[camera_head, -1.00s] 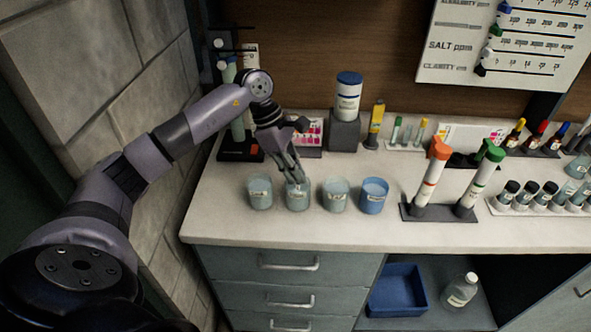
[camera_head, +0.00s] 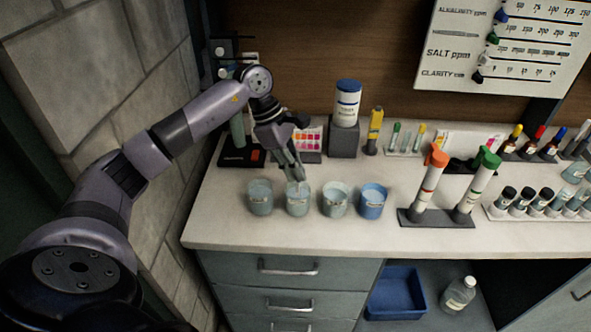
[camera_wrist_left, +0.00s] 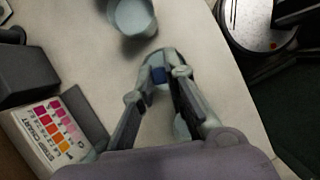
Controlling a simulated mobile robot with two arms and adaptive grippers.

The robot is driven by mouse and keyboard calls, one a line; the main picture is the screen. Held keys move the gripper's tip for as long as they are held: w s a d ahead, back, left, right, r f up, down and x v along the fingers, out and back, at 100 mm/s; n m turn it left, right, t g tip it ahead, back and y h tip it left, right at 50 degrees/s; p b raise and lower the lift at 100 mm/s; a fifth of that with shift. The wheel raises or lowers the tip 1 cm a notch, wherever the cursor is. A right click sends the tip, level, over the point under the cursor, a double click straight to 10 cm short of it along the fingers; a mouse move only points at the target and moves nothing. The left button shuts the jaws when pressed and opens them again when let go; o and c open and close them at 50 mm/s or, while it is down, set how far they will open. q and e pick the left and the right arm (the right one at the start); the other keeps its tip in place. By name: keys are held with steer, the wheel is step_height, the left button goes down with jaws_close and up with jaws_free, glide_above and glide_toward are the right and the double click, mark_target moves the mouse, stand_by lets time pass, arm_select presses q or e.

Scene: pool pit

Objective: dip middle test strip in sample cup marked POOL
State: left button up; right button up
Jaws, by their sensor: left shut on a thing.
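My left gripper (camera_head: 295,178) is over the second cup from the left (camera_head: 297,204), its fingertips at about the rim. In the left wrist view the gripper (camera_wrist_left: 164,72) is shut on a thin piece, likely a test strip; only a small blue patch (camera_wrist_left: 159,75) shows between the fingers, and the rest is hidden. The other cups in the row are a left one (camera_head: 260,202), a third one (camera_head: 335,204) and a bluer right one (camera_head: 373,204). Their labels are too small to read for certain. My right gripper is not in view.
A strip color chart (camera_head: 308,138) lies behind the gripper, also in the left wrist view (camera_wrist_left: 52,130). A white blue-lidded bottle (camera_head: 346,104) stands on a grey block. Two capped tubes (camera_head: 430,180) stand right of the cups. The counter front is clear.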

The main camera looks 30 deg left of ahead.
arm_select(q)
steer(key=shift+r+p, duration=2)
steer(key=shift+r, duration=1.65)
steer(key=shift+a, duration=0.1)
